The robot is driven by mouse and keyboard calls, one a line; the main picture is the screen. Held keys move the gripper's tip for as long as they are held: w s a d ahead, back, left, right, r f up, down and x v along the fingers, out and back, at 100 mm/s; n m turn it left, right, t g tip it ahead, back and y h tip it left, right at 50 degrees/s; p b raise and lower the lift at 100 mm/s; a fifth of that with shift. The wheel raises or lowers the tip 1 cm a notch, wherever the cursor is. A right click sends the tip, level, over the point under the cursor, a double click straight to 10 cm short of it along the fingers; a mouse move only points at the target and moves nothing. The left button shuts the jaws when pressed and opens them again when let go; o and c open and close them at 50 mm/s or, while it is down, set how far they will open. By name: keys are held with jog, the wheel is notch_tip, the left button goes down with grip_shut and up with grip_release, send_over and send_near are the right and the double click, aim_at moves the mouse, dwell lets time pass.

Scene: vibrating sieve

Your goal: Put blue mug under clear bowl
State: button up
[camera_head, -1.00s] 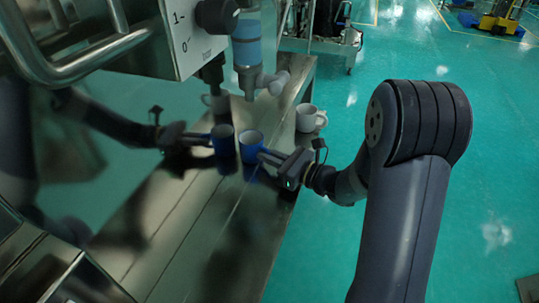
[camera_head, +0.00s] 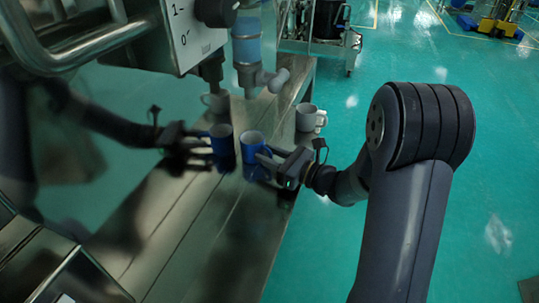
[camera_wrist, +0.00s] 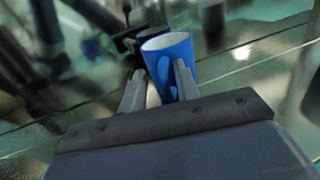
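The blue mug (camera_head: 252,147) stands upright on the metal bench (camera_head: 190,240), with its white inside showing. It also shows in the wrist view (camera_wrist: 178,58), its handle side towards me. My gripper (camera_head: 265,162) is beside the mug at its right. In the wrist view my two fingers (camera_wrist: 160,88) are spread apart, with the handle between them. The clear bowl (camera_head: 246,45) appears as a see-through vessel with a bluish lower part, above a grey valve. The mug is below and nearer than the valve; I cannot tell whether it is directly under the bowl.
A shiny metal wall at the left reflects the mugs and my arm. A control box (camera_head: 190,35) with a black knob overhangs the bench. Green floor lies to the right.

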jog(key=shift+s+f, duration=0.2)
jog(key=shift+f, duration=0.6)
jog(key=shift+w+r+p, duration=0.1)
jog(key=shift+r+p, duration=0.5)
jog(key=shift+p, duration=0.25)
jog(key=b+v, duration=0.2)
jog(key=v, duration=1)
jog(key=shift+r, duration=0.3)
